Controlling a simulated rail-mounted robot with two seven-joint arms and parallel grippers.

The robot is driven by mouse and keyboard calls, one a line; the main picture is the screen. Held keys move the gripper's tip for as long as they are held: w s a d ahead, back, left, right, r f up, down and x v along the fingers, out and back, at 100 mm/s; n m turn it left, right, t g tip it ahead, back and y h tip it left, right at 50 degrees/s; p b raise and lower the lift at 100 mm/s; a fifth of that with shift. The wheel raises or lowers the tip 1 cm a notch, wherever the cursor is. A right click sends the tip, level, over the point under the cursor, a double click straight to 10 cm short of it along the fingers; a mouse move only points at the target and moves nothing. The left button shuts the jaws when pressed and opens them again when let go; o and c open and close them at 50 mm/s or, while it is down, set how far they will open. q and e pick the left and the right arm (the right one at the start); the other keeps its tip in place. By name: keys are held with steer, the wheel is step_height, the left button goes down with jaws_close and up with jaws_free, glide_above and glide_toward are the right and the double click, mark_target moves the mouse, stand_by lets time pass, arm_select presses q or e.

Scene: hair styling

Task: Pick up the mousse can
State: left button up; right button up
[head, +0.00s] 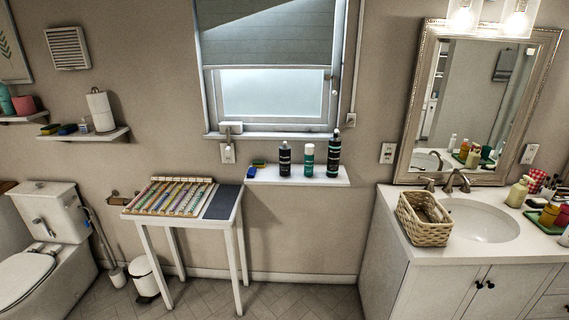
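Three containers stand upright on the white shelf (266,176) under the window. The middle one is a teal can with a white cap (309,161), and it looks most like the mousse can, though its label is too small to read. A dark bottle (284,161) stands to its left and a taller dark bottle (333,157) to its right, each a small gap away. Neither of my grippers shows in the head view.
A small white table (231,215) holds a rack of colored rods (172,196) and a dark mat (221,202). A wicker basket (424,218) sits by the sink (482,222) at right. The floor in front is clear.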

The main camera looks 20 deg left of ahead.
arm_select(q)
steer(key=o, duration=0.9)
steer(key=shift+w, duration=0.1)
